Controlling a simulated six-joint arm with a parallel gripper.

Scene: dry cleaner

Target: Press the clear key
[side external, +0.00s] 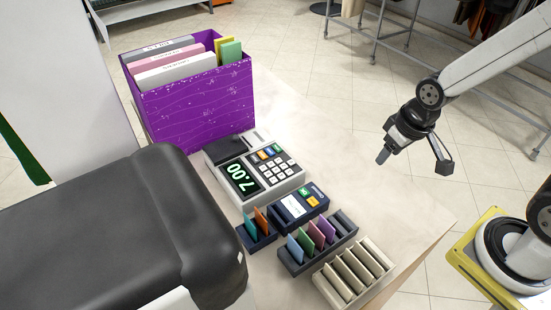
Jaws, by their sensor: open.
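A grey-white cash register (255,168) stands on the counter, with a green-lit display (241,177) reading 7.00. Its keypad (277,171) has white keys and a row of coloured keys (268,152) along the back. I cannot read the key labels, so which key is the clear key cannot be told. My gripper (414,160) is open and empty, high to the right of the register and well apart from it.
A purple file box (203,107) with folders stands behind the register. Dark card racks (320,246) and a beige slotted rack (355,274) lie in front. A black padded press (110,225) fills the left. The counter (340,130) right of the register is clear.

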